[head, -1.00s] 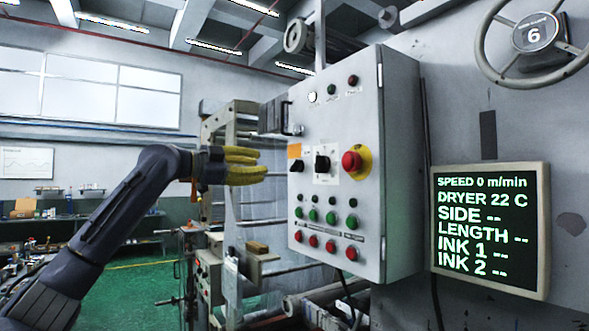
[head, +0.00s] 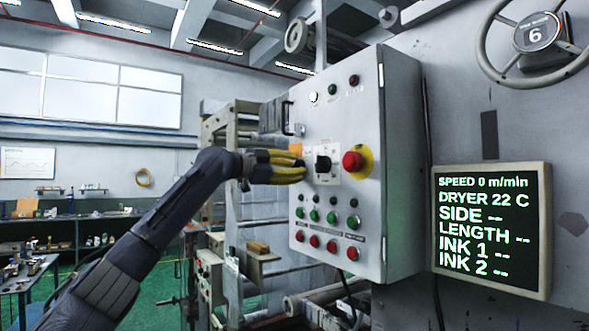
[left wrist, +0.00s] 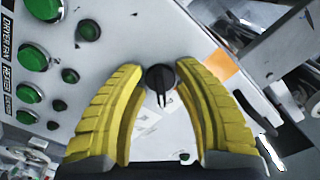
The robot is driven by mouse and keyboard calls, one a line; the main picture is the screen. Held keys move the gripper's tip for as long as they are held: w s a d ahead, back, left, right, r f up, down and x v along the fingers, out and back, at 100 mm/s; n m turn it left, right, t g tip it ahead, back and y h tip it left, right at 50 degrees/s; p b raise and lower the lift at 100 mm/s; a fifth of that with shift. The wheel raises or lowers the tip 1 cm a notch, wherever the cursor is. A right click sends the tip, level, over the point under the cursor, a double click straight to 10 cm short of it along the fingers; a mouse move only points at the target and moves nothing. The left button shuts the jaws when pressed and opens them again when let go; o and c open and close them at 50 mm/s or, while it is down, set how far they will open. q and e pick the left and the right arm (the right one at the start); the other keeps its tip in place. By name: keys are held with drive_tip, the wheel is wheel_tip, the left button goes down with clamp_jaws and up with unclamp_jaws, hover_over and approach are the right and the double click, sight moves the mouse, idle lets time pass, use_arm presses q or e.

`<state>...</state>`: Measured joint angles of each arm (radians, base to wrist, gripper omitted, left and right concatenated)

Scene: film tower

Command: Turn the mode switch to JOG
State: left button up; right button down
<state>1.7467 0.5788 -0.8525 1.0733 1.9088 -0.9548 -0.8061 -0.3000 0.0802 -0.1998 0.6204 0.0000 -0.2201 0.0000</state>
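The grey control box (head: 370,110) carries a black rotary switch (head: 322,163) on a white plate, left of the red emergency button. A second black knob, below the orange tag, is hidden behind my left gripper (head: 303,172) in the head view. In the left wrist view a black knob (left wrist: 160,78) stands between my yellow fingers (left wrist: 161,88), near the orange tag (left wrist: 222,65). The fingers are apart, with gaps to the knob on both sides. The switch lettering is too small to read, so I cannot tell which knob is the mode switch. My right gripper is out of view.
A red button (head: 351,162) on a yellow base sits right of the switch. Green buttons (head: 332,218) and red buttons (head: 331,247) lie below. A display (head: 490,230) hangs to the right.

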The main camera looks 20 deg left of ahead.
use_arm(q)
drive_tip(key=shift+o, duration=0.2)
clamp_jaws()
idle(0.4)
drive_tip(key=n, duration=0.4)
drive_tip(key=shift+s+d+n, duration=0.1)
drive_tip(key=shift+n, duration=2.2)
drive_tip(key=shift+c, duration=0.2)
unclamp_jaws()
